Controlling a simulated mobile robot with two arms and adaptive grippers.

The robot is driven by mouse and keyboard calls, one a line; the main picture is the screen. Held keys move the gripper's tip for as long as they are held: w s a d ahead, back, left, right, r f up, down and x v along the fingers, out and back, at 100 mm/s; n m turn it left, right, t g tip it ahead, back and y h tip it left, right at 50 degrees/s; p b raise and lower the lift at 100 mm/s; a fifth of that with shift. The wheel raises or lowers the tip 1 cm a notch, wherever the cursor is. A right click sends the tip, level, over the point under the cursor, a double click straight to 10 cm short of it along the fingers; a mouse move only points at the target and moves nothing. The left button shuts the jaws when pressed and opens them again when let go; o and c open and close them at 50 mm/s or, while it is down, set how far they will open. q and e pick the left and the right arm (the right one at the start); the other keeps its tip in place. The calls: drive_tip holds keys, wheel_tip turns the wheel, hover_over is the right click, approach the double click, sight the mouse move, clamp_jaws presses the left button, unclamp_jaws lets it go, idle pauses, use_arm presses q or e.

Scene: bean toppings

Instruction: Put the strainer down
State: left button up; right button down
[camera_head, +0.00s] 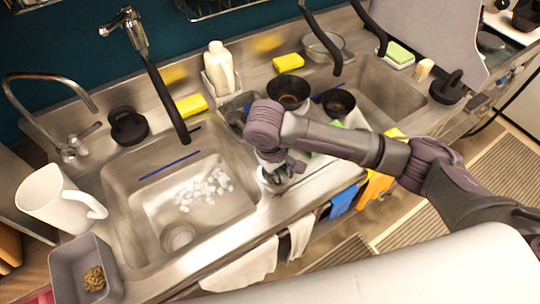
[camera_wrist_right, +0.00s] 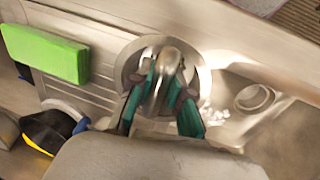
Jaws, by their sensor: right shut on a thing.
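My right gripper (camera_head: 275,172) reaches in from the right in the head view, over the counter strip at the right edge of the left sink. In the right wrist view its teal fingers (camera_wrist_right: 162,85) are shut on a shiny metal part of the strainer (camera_wrist_right: 205,82), which looks like a round, pale metal disc below the fingers. In the head view the strainer is mostly hidden under the gripper. I cannot tell whether it touches the counter. My left gripper is not in view.
The left sink (camera_head: 125,205) holds white pieces (camera_head: 205,188) and a drain (camera_head: 177,237). A white mug (camera_head: 50,198) and a grey container (camera_head: 75,280) stand left of it. A green block (camera_wrist_right: 45,52) lies near the gripper. Dark bowls (camera_head: 288,88) stand behind the arm.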

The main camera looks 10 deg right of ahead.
drive_tip(key=shift+w+a+r, duration=0.1)
drive_tip(key=shift+w+a, duration=0.1)
drive_tip(key=shift+w, duration=0.35)
drive_tip(key=shift+w+a, duration=0.15)
drive_tip(key=shift+w, duration=0.35)
drive_tip(key=shift+w+a+p, duration=0.25)
drive_tip(key=shift+w, duration=0.35)
drive_tip(key=shift+w+a+p, duration=0.2)
drive_tip(key=shift+w, duration=0.35)
drive_tip(key=shift+w+a+f+p, duration=0.1)
drive_tip(key=shift+w+f+p, duration=0.25)
drive_tip(key=shift+f, duration=0.5)
drive_tip(key=shift+s, duration=0.15)
drive_tip(key=c, duration=1.1)
unclamp_jaws()
drive_tip(key=shift+f, duration=0.15)
